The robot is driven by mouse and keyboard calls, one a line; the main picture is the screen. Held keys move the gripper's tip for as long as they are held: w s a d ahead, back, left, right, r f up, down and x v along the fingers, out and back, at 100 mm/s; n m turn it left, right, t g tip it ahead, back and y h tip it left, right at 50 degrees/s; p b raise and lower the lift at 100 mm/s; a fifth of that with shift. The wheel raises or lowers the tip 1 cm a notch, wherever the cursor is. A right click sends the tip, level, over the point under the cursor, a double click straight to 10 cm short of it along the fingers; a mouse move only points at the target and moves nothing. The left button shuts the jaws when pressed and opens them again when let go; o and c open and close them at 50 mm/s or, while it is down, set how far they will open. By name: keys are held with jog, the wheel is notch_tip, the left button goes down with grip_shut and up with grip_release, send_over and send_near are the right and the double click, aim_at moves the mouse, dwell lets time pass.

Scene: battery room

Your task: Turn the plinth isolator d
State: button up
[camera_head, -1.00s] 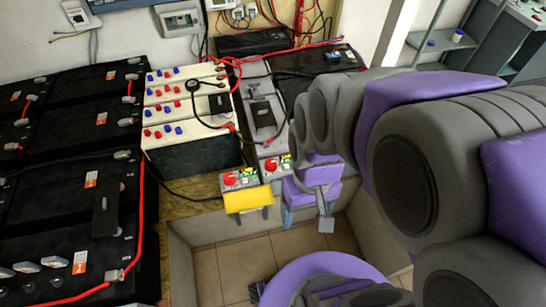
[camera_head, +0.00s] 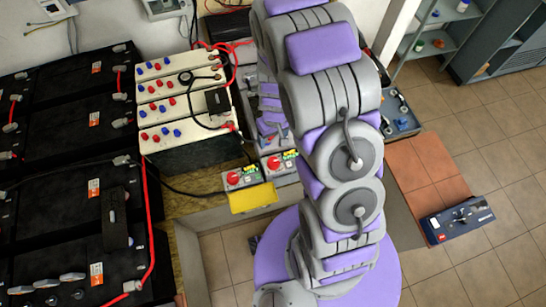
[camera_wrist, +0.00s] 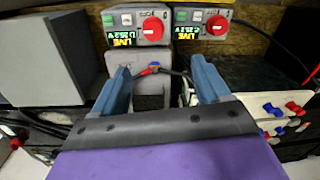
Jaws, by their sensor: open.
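Two grey isolator boxes with red rotary knobs stand side by side. In the wrist view, the left box, labelled D (camera_wrist: 138,27), has a green button and a yellow LIVE reading. Its red knob (camera_wrist: 153,29) is at its right end; the knob's exact angle is unclear. The box labelled C (camera_wrist: 204,23) is to its right. In the head view, isolator D appears as the right box (camera_head: 278,163). My gripper (camera_wrist: 160,66) is open and empty, its two blue fingers apart below box D, not touching the knob. In the head view my arm partly hides the gripper.
A yellow plate (camera_head: 253,197) hangs below the left box. Cream batteries (camera_head: 180,105) with red and blue terminals stand to the left, black batteries (camera_head: 65,130) farther left. A dark blue box (camera_head: 458,219) lies on the floor at right. Cables cross the bench.

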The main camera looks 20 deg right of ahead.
aim_at(273, 161)
jog(key=f+b, duration=0.1)
jog(key=f, duration=0.9)
jog(key=f+b, duration=0.1)
jog(key=f, duration=0.9)
jog(key=shift+w+d, duration=0.2)
jog(key=shift+r, duration=0.1)
jog(key=c, duration=1)
